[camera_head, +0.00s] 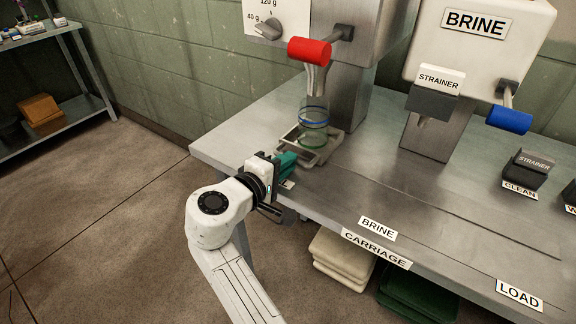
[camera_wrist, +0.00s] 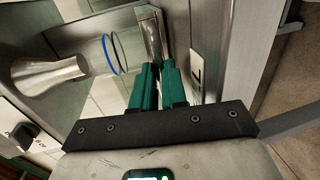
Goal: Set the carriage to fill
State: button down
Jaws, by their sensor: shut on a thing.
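The carriage (camera_head: 306,154) is a low metal tray at the left end of the bench track, under a metal spout. In the wrist view the fingers (camera_wrist: 159,65) meet at a metal part of the carriage (camera_wrist: 151,32). The exact contact is hidden between the fingers.
A red-handled lever (camera_head: 309,51) is above the jar. A brine machine (camera_head: 470,40) with a blue handle (camera_head: 509,119) and a strainer (camera_head: 435,91) stands right. The track runs clear rightward to the LOAD label (camera_head: 519,295). A label beside my gripper (camera_head: 287,184) is unreadable.

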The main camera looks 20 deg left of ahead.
jog(key=shift+a, duration=0.25)
jog(key=c, duration=1.4)
grip_release()
jog(key=shift+a, duration=0.15)
jog(key=shift+c, duration=0.2)
jog(key=v, duration=1)
jog(key=shift+s, duration=0.35)
